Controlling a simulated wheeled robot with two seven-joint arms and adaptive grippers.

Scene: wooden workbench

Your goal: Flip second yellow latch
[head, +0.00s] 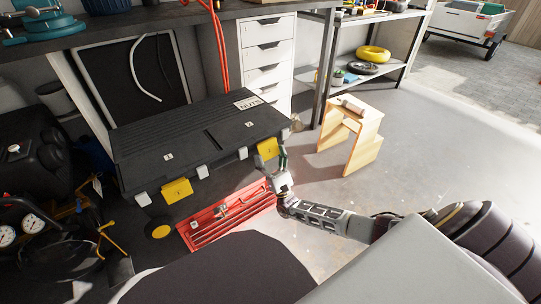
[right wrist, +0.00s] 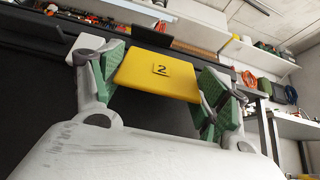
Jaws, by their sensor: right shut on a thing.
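The black toolbox (head: 200,135) has a "NUTS" label and yellow and white latches along its front edge. The second yellow latch (head: 267,147) is near the right end of that edge. In the right wrist view this latch (right wrist: 150,85), marked "2", sits between my green-padded fingers. My right gripper (head: 272,162) is shut on it; in the head view the fingers cover part of it. The first yellow latch (head: 177,190) is at the left part of the front edge. My left gripper is not in view.
A red open tray (head: 228,214) lies on the floor below the toolbox. A wooden step stool (head: 351,135) stands to the right, and a compressor with gauges (head: 30,223) stands at the left. White drawers (head: 268,54) are behind. The floor at right is mostly clear.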

